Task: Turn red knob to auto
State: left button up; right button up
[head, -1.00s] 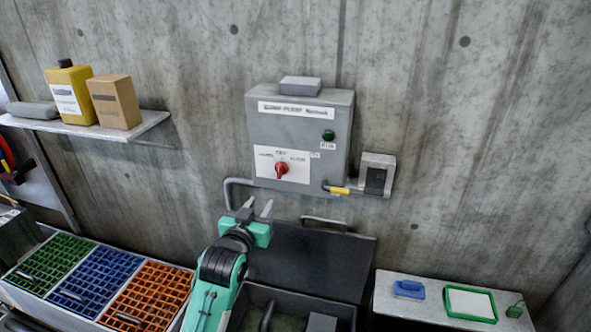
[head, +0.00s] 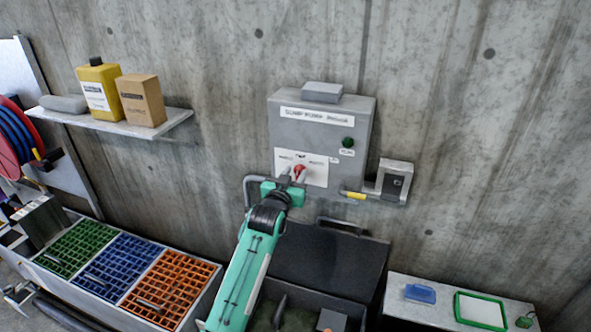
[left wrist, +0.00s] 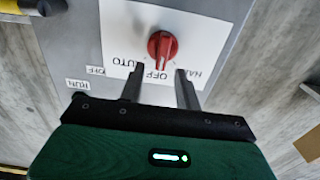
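The red knob (head: 299,169) sits on a white label plate on the grey control box (head: 352,120) on the wall. In the left wrist view the knob (left wrist: 163,46) has a pale pointer line toward the OFF mark, with AUTO to its left and HAND, partly hidden, to its right. My left gripper (head: 293,172) is open in front of the plate. Its fingertips (left wrist: 159,71) are spread to either side, just short of the knob in the wrist view; contact cannot be told. My right gripper is not in view.
A green button (head: 348,142) and a switch box (head: 395,181) are right of the knob. A shelf (head: 165,122) with containers is at left. Grated bins (head: 120,265) and a side table (head: 455,295) are below.

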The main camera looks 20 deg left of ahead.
pick_arm(q)
jog(key=shift+w, duration=0.6)
jog(key=shift+c, duration=0.4)
grip_shut()
